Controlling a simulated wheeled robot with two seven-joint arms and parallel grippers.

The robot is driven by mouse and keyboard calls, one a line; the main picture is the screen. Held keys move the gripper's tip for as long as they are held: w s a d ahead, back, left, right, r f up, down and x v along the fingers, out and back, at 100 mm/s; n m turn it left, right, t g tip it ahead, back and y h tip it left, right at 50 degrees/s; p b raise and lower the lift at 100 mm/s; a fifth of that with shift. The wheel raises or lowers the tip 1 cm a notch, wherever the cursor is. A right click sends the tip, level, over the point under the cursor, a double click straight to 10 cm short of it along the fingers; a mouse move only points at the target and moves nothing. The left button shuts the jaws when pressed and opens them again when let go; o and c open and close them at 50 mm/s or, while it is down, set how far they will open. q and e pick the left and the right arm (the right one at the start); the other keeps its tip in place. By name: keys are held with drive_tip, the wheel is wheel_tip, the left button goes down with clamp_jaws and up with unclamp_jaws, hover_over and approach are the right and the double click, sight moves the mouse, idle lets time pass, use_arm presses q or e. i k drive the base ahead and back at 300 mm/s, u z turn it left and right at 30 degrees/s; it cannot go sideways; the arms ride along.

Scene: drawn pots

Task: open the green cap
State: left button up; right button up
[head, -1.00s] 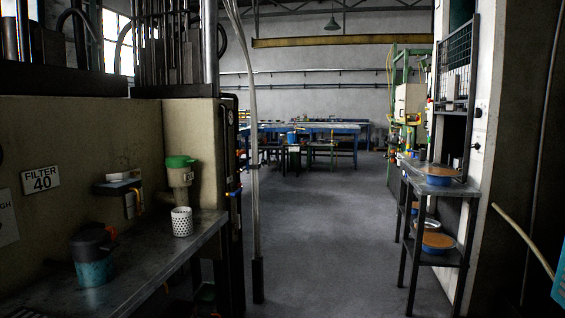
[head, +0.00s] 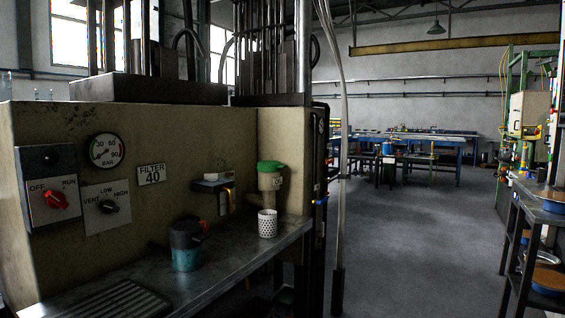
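The green cap (head: 270,166) sits on top of a pale beige container (head: 270,182) fixed at the right end of the machine's front wall, above the metal counter. The cap looks seated on the container. A white dotted cup (head: 267,223) stands on the counter just below it. Neither of my grippers shows in the head view.
A dark pot with a teal base (head: 186,247) stands on the counter (head: 240,252). A slotted drain plate (head: 118,302) lies at its near left end. A vertical pole (head: 338,200) rises right of the machine. The floor (head: 415,245) beyond is open, with a shelf rack (head: 520,240) at far right.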

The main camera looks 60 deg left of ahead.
sight(266, 166)
drive_tip(key=u, duration=0.5)
drive_tip(key=i, duration=2.45)
drive_tip(key=u, duration=2)
drive_tip(key=i, duration=1)
drive_tip(key=u, duration=1.15)
